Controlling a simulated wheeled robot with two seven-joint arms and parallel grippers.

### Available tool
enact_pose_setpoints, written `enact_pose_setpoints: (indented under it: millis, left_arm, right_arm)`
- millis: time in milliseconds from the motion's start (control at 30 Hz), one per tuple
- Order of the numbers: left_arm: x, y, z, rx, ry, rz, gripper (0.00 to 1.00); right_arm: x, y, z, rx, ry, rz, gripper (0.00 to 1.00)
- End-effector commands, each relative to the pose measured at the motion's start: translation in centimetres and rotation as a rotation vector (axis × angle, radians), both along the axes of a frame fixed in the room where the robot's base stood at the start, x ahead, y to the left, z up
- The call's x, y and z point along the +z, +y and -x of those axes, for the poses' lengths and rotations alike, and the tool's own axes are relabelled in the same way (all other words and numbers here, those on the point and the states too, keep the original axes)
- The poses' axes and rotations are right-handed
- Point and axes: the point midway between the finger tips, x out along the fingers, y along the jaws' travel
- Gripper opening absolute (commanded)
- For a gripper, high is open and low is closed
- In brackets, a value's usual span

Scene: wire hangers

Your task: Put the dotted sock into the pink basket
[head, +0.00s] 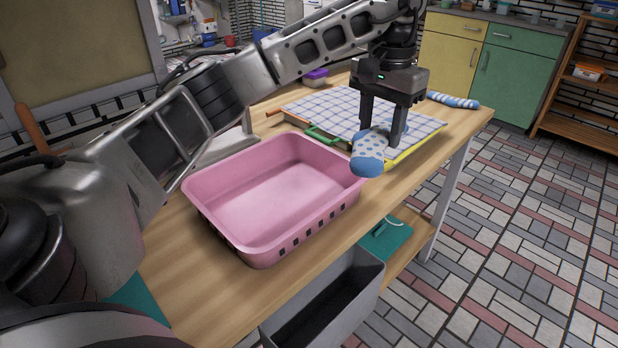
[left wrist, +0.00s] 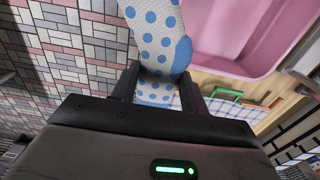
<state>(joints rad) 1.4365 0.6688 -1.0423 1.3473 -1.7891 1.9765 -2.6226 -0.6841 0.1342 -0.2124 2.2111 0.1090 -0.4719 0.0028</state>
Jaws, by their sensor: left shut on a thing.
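The dotted sock (head: 369,153) is pale with blue dots and a blue toe and heel. My left gripper (head: 384,138) is shut on it and holds it beside the right end of the pink basket, seemingly above the table's front edge. In the left wrist view the dotted sock (left wrist: 156,40) lies between the fingers of my left gripper (left wrist: 158,88). The pink basket (head: 232,163) stands on the wooden table and looks empty inside. Its pink wall (left wrist: 222,50) also shows in the left wrist view. My right gripper is not in view.
A striped blue and white sock (head: 453,100) lies at the table's far right end. A checked cloth (head: 325,108) lies behind the basket, with green (head: 322,136) and orange (head: 290,119) hangers at its edge. A grey bin (head: 325,305) is below the table front.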

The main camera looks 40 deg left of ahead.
Motion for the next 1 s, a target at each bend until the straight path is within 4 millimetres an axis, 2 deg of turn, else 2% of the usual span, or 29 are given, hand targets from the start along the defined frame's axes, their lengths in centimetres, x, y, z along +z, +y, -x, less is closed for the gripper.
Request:
enact_pose_setpoints:
  millis: [167, 500, 700, 1000]
  left_arm:
    - [-0.8, 1.4, 1.0, 0.003, 0.002, 0.000, 0.23]
    - [-4.7, 7.7, 6.2, 0.004, 0.005, -0.003, 0.23]
    - [-8.0, 9.7, 7.9, 0.002, 0.003, -0.001, 0.23]
    - [-10.4, 11.1, 9.0, 0.001, 0.004, -0.001, 0.23]
  right_arm:
    - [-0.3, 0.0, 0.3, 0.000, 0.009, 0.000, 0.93]
    - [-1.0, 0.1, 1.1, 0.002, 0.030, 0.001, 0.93]
    - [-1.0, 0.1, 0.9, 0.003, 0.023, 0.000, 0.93]
    - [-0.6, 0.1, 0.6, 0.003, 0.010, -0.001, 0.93]
